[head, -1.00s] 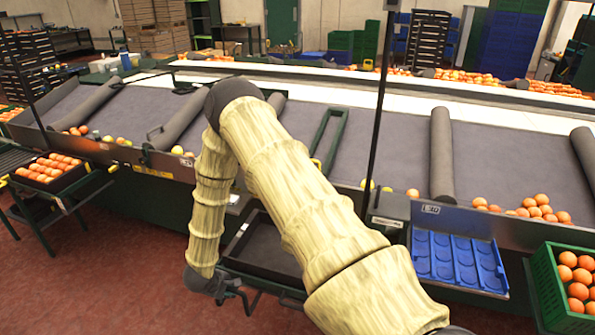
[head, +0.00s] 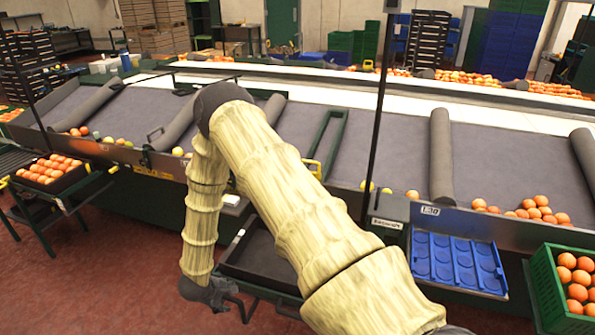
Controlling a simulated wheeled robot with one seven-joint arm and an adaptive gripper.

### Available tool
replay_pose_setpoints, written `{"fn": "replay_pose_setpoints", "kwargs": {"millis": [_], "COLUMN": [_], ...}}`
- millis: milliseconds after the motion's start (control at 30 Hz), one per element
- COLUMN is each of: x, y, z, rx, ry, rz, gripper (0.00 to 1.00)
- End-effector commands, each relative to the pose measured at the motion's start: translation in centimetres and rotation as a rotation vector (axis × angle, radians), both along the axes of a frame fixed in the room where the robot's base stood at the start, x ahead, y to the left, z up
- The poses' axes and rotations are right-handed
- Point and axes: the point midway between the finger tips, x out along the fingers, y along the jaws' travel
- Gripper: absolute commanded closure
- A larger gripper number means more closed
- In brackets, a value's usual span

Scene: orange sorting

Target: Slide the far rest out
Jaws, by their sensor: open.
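My gripper (head: 218,297) hangs low at the end of my arm, at the front left corner of a stand (head: 262,292) with a dark, empty tray (head: 238,258). The gripper is open and I see nothing between its fingers. Whether it touches the stand's rail is too small and dark to tell. My arm covers the right part of the tray and stand. I cannot tell for certain which part is the far rest. Another stand (head: 62,196) at the far left carries a dark crate (head: 75,178) of oranges.
The sloped grey sorting table (head: 390,150), with round dividers and loose fruit, runs across behind my arm. A blue tray (head: 458,262) and a green crate (head: 545,285) of oranges stand at right. The red floor (head: 110,270) at left is clear.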

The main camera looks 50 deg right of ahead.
Motion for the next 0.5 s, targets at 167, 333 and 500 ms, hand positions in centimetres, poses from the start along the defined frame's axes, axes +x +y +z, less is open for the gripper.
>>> {"fn": "replay_pose_setpoints", "kwargs": {"millis": [167,333,500], "x": [0.0,0.0,0.0], "y": [0.0,0.0,0.0], "z": [0.1,0.8,1.9], "rx": [0.0,-0.001,-0.001], "ry": [0.0,0.0,0.0], "rz": [0.0,0.0,0.001], "gripper": [0.46,0.46,0.46]}}
